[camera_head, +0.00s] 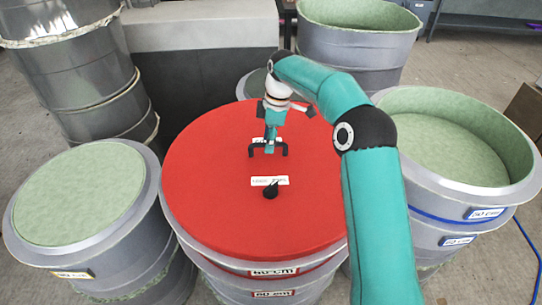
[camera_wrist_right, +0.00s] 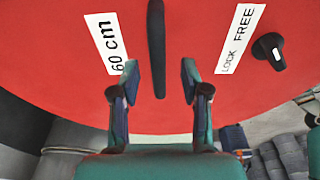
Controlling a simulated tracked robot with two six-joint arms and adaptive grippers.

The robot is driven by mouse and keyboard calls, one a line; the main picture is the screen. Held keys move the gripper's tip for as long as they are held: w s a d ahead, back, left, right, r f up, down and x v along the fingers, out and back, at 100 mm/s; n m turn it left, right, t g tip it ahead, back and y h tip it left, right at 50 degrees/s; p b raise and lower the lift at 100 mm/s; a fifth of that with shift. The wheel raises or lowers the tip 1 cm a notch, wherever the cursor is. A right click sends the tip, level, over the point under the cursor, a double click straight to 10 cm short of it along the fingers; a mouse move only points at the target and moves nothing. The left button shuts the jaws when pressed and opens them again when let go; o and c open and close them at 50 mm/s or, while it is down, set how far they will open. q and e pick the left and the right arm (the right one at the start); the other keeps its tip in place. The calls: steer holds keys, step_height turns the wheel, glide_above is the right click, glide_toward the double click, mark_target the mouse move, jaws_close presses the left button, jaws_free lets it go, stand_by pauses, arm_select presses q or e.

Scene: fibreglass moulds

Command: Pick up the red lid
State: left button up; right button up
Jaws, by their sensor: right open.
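The red lid (camera_head: 215,190) lies flat on a grey drum in the middle of the head view, and its red face (camera_wrist_right: 230,110) fills most of the right wrist view. A black bar handle (camera_head: 251,151) stands on the lid; in the wrist view the handle (camera_wrist_right: 157,45) runs upright in the picture, lined up with the finger gap. My right gripper (camera_head: 270,142) is over the handle, and its open fingers (camera_wrist_right: 160,82) show either side of the handle's near end. Contact cannot be told. A black knob (camera_head: 270,191) sits by a LOCK/FREE label (camera_wrist_right: 241,38). My left gripper is out of view.
A green-topped drum (camera_head: 80,195) stands left of the lid, and an open green-lined drum (camera_head: 450,140) stands right. Stacked drums (camera_head: 75,70) rise at the back left, beside a grey block (camera_head: 200,25). Another open drum (camera_head: 360,40) is behind. My right arm passes over the lid's right side.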

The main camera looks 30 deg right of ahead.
steer(key=shift+w+a+f, duration=0.1)
steer(key=shift+f, duration=1.2)
jaws_close()
steer(key=shift+r, duration=0.1)
